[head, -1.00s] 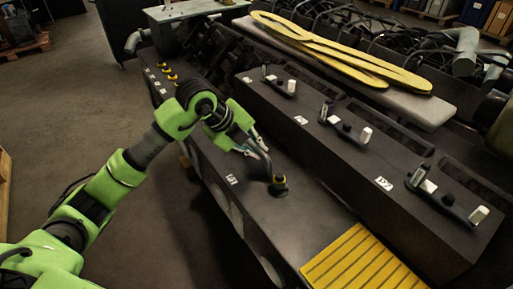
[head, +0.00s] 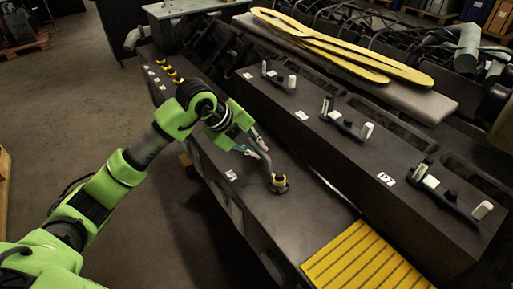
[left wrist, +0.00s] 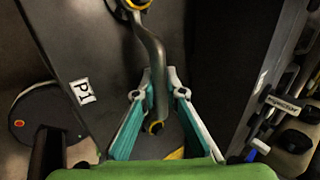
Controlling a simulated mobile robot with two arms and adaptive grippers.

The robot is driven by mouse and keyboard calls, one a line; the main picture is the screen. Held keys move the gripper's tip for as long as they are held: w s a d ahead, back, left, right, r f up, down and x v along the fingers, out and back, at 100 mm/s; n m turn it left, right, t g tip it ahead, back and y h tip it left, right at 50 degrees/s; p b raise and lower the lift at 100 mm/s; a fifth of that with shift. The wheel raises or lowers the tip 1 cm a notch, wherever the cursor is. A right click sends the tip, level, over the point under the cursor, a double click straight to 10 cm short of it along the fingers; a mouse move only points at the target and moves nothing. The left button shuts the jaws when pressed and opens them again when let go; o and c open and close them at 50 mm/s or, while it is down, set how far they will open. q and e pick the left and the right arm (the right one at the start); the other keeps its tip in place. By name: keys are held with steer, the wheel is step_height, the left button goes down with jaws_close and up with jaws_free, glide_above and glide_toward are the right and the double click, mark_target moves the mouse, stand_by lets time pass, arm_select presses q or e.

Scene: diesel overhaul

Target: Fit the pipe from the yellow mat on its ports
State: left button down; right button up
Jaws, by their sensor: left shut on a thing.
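My left gripper (head: 250,144) is shut on a grey bent pipe (head: 264,159) over the dark block's top (head: 305,205). In the left wrist view the fingers (left wrist: 161,80) close on the pipe's straight part (left wrist: 158,92). One pipe end is at a round port with a yellow ring (head: 279,182); this ring also shows at the top of the left wrist view (left wrist: 136,4). Another yellow ring (left wrist: 155,127) shows at the other pipe end, close to the gripper. I cannot tell whether either end is fully seated. The yellow mat (head: 362,258) looks empty where visible. My right gripper is out of view.
A white label (head: 231,175) marks the block beside the pipe, reading P1 in the left wrist view. A higher dark block (head: 345,160) with several small fittings runs along the right. Several yellow caps (head: 170,72) stand at the far left end. Open floor lies left.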

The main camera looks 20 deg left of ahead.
arm_select(q)
steer(key=shift+s+f, duration=0.1)
steer(key=c, duration=2)
jaws_free()
steer(key=v, duration=1.2)
